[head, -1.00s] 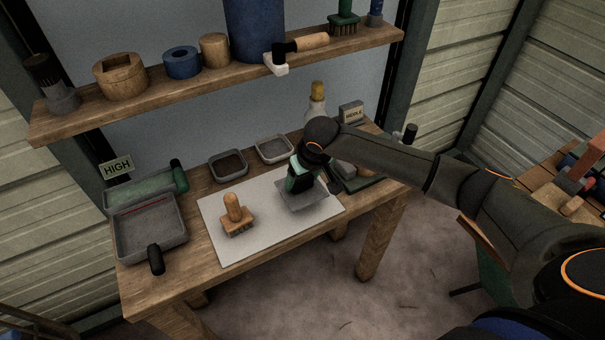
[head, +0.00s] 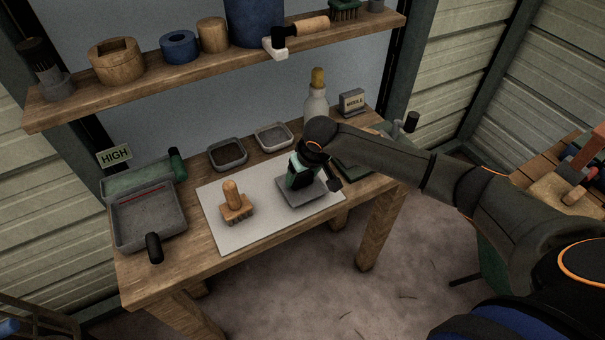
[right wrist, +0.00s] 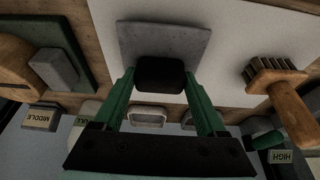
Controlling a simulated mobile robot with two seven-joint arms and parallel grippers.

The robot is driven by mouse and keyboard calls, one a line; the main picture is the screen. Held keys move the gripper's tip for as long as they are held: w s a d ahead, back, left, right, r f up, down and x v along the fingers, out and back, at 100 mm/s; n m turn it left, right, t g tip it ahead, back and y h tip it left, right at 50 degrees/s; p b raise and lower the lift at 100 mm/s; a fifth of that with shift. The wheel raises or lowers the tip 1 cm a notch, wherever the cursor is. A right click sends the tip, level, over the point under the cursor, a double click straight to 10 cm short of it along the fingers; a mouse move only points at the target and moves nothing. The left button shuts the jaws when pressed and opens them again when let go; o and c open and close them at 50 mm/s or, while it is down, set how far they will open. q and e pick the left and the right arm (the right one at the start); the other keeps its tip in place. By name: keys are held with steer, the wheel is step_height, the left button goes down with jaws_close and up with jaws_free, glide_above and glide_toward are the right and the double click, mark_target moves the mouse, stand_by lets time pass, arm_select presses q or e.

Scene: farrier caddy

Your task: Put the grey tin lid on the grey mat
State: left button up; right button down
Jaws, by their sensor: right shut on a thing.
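The grey tin lid (head: 297,195) is a flat square plate over the right part of the pale grey mat (head: 248,243). It also shows in the right wrist view (right wrist: 190,38), with a black knob (right wrist: 160,75) between my green fingers. My right gripper (head: 303,180) is shut on the lid's knob; in the right wrist view its fingers (right wrist: 160,82) flank the knob. The lid looks level and at or very close to the mat; I cannot tell if it touches. My left gripper is not in view.
A wooden brush (head: 235,207) stands on the mat's left part. An open grey tin (head: 150,222) with a black handle is at the left. Two small trays (head: 227,153) and a white bottle (head: 316,105) stand behind. A loaded shelf (head: 220,68) hangs above.

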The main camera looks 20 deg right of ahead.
steer(key=shift+f, duration=0.35)
jaws_free()
stand_by(0.3)
steer(key=v, duration=1.2)
steer(key=shift+r, duration=0.25)
steer(key=shift+s, duration=0.1)
